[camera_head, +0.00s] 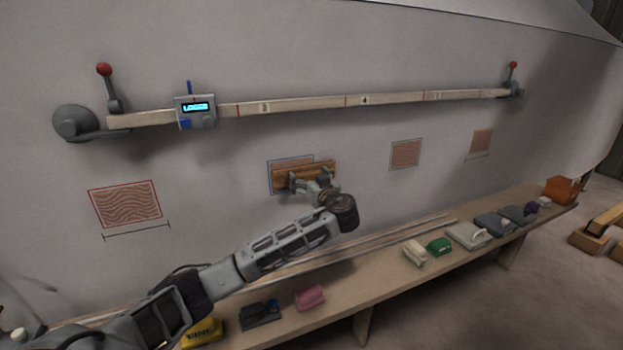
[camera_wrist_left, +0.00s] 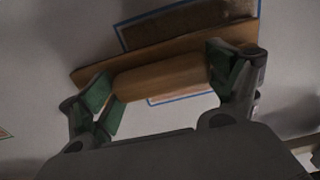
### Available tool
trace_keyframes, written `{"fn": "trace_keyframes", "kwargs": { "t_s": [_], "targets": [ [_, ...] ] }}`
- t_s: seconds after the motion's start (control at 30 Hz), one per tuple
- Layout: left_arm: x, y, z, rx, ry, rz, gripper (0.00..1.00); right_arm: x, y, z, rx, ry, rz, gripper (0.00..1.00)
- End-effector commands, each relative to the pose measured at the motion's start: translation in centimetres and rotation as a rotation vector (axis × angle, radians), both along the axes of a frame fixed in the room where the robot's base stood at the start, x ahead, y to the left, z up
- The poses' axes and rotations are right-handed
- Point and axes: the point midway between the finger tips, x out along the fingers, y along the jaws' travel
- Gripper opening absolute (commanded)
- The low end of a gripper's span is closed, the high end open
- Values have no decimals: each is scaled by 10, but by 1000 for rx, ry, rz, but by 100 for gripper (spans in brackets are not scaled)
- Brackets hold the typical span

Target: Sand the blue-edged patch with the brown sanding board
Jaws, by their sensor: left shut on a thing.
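The blue-edged patch (camera_head: 291,160) is on the pale hull wall, mostly covered by the brown sanding board (camera_head: 281,180). In the left wrist view the patch's blue edge and dark surface (camera_wrist_left: 190,18) show above the board (camera_wrist_left: 150,55), with more blue edge below it. My left gripper (camera_head: 312,184) is shut on the board's rounded handle (camera_wrist_left: 160,78), one green-padded finger at each end. The board lies over the patch, close against the wall; I cannot tell whether it touches. It looks tilted in the wrist view. My right gripper is not in view.
A red-edged patch (camera_head: 125,203) is at the left; two more patches (camera_head: 405,153) (camera_head: 481,141) are at the right. A rail (camera_head: 300,104) with a display box (camera_head: 195,110) runs above. The bench (camera_head: 385,286) below holds a pink block (camera_head: 309,297), a green block (camera_head: 438,246) and other tools.

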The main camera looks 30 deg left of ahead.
Motion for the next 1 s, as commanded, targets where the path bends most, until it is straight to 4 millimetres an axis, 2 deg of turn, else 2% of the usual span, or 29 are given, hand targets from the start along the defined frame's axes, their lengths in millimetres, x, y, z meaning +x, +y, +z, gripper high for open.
{"fn": "trace_keyframes", "kwargs": {
  "t_s": [0.33,1.0],
  "targets": [
    [-2,3,1,0,-1,2,68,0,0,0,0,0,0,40],
    [-21,20,1,0,-1,2,68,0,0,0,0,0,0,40]
  ]
}}
